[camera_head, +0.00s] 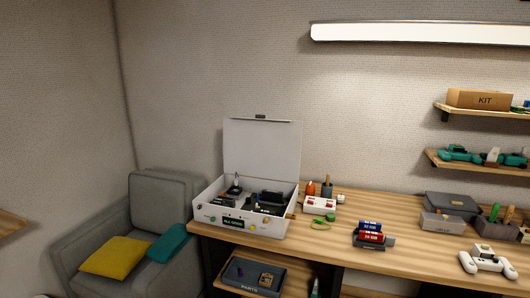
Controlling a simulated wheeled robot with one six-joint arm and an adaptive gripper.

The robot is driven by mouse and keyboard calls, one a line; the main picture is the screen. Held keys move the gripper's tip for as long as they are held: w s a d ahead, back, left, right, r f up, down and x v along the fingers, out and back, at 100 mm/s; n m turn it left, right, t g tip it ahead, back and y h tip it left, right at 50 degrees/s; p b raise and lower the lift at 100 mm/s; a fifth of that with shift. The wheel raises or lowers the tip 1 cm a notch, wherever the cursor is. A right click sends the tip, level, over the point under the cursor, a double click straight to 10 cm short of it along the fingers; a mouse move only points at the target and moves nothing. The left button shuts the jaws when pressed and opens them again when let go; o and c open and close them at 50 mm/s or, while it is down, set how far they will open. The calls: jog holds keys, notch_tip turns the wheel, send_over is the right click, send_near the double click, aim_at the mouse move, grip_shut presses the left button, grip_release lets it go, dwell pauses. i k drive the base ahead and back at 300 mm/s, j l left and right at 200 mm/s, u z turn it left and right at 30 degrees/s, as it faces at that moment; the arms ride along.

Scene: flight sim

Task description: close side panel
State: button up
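A white case (256,228) sits on the left end of the wooden desk, with small coloured controls and a dark display on its front. Its flat white panel (262,150) stands upright along the back edge, swung open, with a small dark latch at its top edge. Dark components show inside the case. My gripper is not in the picture.
The wooden desk (420,252) holds a red battery-like pack (370,231), a white charger-like block (320,205), grey boxes (451,205) and a white controller (488,262). A grey armchair (160,200) stands left. A parts tray (253,275) lies below. Shelves hang at right.

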aim_at(259, 147)
jog(key=i+l+u, duration=0.15)
jog(key=i, duration=0.25)
jog(key=i+l+u, duration=0.1)
jog(key=i, duration=0.3)
jog(key=i+l+u, duration=0.15)
jog(key=i+l, duration=0.2)
jog(key=i, duration=0.05)
